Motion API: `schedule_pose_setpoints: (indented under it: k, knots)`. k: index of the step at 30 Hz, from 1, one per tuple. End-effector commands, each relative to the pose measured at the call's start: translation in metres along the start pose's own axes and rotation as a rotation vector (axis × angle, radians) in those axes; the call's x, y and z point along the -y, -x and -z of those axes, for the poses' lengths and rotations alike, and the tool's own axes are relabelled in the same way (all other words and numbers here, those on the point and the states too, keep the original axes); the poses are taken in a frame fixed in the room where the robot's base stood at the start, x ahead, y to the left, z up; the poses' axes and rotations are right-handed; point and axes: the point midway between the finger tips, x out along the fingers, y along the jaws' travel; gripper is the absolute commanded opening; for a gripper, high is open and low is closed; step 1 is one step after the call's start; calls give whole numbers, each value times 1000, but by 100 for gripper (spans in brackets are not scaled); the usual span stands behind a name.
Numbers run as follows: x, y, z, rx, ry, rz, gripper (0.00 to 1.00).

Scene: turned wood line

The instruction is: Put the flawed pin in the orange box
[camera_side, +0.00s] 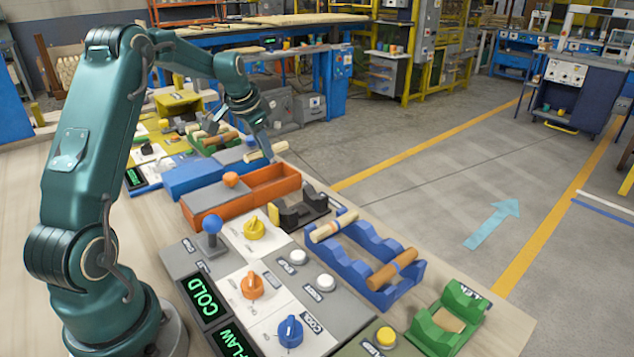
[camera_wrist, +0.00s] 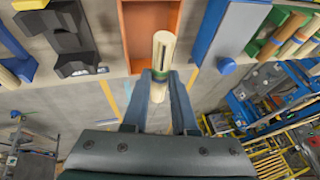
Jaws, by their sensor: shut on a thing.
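My gripper (camera_wrist: 160,82) is shut on a pale pin (camera_wrist: 162,50) with dark streaks on its upper part and a green-blue band between the fingers. The pin also shows in the side view (camera_side: 274,149), held in the air beyond the far end of the orange box. The orange box (camera_side: 266,192) has an open compartment at its right; a grey panel with an orange knob (camera_side: 231,180) is at its left. In the wrist view the open orange box (camera_wrist: 125,35) lies behind the pin's upper end. The pin is outside the box as far as I see.
A blue box (camera_side: 195,178) stands beyond the orange one, a black cradle (camera_side: 300,208) nearer. A blue rack (camera_side: 350,262) holds a pale and a brown pin. A green cradle (camera_side: 432,335) is at front right.

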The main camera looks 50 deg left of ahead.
Motion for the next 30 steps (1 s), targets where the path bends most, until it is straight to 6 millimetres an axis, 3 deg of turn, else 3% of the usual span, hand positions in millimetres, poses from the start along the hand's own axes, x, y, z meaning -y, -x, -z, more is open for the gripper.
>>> schedule_pose_setpoints:
  k: [15,28,29,30]
  knots:
    - [-12,-38,-16,2,0,-3,0]
    - [-13,-42,-17,1,0,-2,0]
    - [-13,-42,-17,1,0,-2,34]
    - [-13,-42,-17,1,0,-2,49]
